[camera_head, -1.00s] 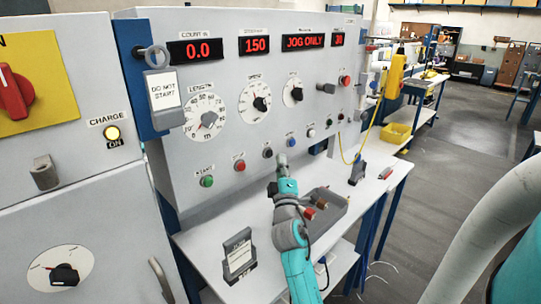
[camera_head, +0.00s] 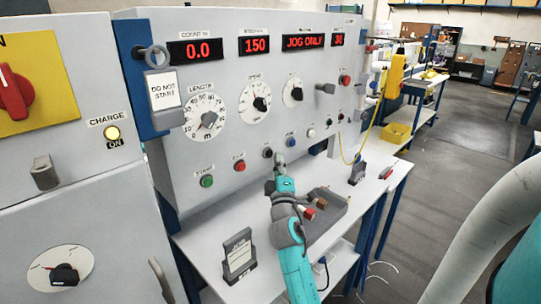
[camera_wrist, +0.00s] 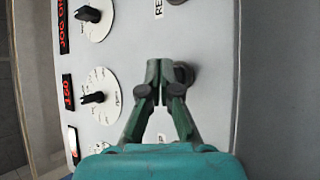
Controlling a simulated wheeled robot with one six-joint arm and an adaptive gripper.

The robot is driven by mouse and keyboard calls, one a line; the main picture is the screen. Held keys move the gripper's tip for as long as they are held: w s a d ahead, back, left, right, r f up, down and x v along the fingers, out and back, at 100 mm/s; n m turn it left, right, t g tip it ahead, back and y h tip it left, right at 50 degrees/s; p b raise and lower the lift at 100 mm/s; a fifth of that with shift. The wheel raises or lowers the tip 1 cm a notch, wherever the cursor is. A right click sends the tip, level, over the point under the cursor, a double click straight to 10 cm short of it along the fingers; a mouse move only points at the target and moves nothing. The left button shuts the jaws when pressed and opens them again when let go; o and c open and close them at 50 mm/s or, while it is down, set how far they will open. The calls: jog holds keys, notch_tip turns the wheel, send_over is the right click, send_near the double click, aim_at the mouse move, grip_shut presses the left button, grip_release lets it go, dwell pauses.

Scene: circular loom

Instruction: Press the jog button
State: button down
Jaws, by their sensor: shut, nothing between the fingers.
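The control panel (camera_head: 220,135) carries a row of push buttons along its lower part: a green start button (camera_head: 207,181), a red button (camera_head: 239,165), a black button (camera_head: 267,153) and a blue button (camera_head: 291,142). The small labels are too blurred to tell which one reads jog. My gripper (camera_head: 280,160) is shut and empty, close to the panel just right of and below the black button. In the wrist view my shut fingertips (camera_wrist: 166,72) lie in front of a dark round button (camera_wrist: 185,74), partly hiding it. Contact cannot be told.
The display (camera_head: 305,42) reads JOG ONLY. A "do not start" tag (camera_head: 164,92) hangs at the panel's left. Below, the bench holds a grey tray (camera_head: 330,213) with small parts and a sign stand (camera_head: 239,258). A yellow pendant (camera_head: 394,76) hangs at right.

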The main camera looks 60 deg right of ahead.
dwell(0.7)
jog(key=shift+w+d, duration=0.1)
jog(key=shift+w, duration=0.3)
jog(key=shift+w, duration=0.45)
dwell(0.7)
dwell(0.3)
jog(key=shift+s, duration=0.85)
jog(key=shift+s, duration=0.1)
jog(key=shift+s+a, duration=0.25)
jog(key=shift+s, duration=0.55)
jog(key=shift+s+a, duration=0.2)
jog(key=shift+s, duration=0.55)
jog(key=shift+s+a, duration=0.25)
jog(key=shift+s, duration=0.55)
dwell(2.2)
